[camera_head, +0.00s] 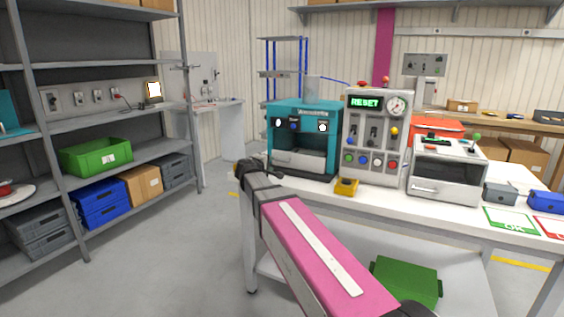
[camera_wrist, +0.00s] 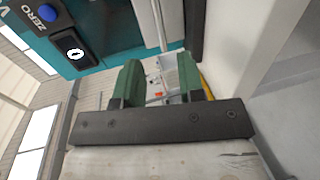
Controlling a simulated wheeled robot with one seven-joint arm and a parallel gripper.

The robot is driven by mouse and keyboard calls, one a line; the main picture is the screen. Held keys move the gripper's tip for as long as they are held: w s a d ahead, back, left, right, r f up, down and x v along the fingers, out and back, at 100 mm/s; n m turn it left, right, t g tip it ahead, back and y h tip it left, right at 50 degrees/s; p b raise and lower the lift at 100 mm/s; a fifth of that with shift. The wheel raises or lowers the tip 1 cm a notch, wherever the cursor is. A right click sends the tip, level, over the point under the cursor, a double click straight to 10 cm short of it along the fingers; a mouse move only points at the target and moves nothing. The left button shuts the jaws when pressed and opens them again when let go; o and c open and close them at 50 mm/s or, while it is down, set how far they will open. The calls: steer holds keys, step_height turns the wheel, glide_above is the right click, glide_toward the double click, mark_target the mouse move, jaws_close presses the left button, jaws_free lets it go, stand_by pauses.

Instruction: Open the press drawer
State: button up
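The press is a teal machine (camera_head: 272,119) at the back left of the white table, with dark indicators on its front. A light grey drawer front (camera_head: 298,160) sits low in it and looks shut. My gripper (camera_head: 268,175) is at the lower left front corner of the press, partly hidden by my pink arm. In the wrist view, the two green fingers (camera_wrist: 160,82) stand apart with a gap between them. A teal panel (camera_wrist: 105,60) with a blue button marked ZERO lies at the upper left. I cannot tell whether the fingers touch the drawer or its handle.
A grey control box (camera_head: 376,140) reading RESET stands right of the press, with a yellow block (camera_head: 346,187) in front. A grey machine (camera_head: 445,172) with a handled front is farther right. Shelves (camera_head: 75,185) with bins line the left; the floor (camera_head: 190,250) between is clear.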

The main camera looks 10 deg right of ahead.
mark_target(279, 160)
steer(key=x, duration=1)
steer(key=shift+w+d, duration=0.2)
steer(key=shift+w, duration=0.05)
jaws_close()
